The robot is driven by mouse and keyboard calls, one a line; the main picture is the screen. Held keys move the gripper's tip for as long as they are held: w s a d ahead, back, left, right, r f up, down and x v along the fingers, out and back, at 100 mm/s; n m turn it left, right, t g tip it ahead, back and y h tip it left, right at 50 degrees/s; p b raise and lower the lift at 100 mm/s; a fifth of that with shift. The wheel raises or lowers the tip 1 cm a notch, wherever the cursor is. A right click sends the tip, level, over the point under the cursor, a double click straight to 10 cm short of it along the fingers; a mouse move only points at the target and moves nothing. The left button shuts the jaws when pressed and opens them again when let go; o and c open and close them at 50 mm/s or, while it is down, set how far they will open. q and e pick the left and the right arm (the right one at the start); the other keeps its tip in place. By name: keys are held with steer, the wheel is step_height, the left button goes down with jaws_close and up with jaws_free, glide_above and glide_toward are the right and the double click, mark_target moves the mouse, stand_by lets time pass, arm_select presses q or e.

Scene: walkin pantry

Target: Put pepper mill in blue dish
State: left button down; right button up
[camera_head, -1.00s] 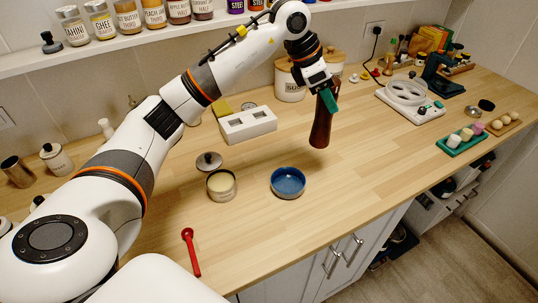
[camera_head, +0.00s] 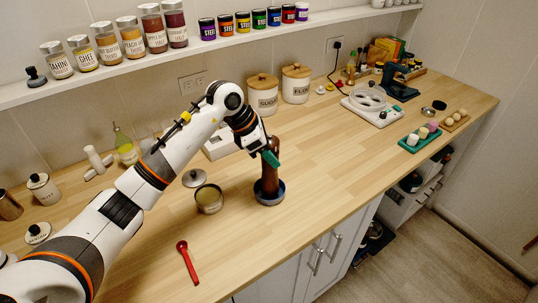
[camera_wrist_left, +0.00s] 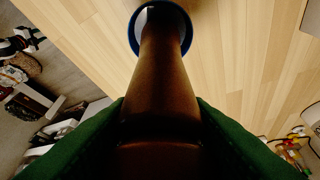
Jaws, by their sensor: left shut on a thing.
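The dark brown pepper mill (camera_head: 270,179) stands upright at the blue dish (camera_head: 268,199) on the counter; its lower end is inside the dish's outline. My left gripper (camera_head: 271,158) is shut on the upper part of the mill. In the left wrist view the mill (camera_wrist_left: 160,85) runs away from the green fingers (camera_wrist_left: 160,135), and its far end lies within the blue rim (camera_wrist_left: 133,38). I cannot tell whether its base touches the dish floor. My right gripper is not in view.
An open round tin (camera_head: 209,200) stands just left of the dish, with its lid (camera_head: 194,178) behind it. A red spoon (camera_head: 187,262) lies near the front edge. A white box (camera_head: 219,145) is behind my arm.

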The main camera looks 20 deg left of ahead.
arm_select(q)
steer(key=shift+f, duration=0.95)
steer(key=c, duration=0.8)
jaws_free()
steer(key=shift+f, duration=0.1)
steer(key=shift+r, duration=0.35)
steer(key=b+v, duration=0.2)
steer(key=v, duration=0.9)
steer(key=shift+a+r+b, duration=0.25)
steer(key=shift+a+b, duration=0.05)
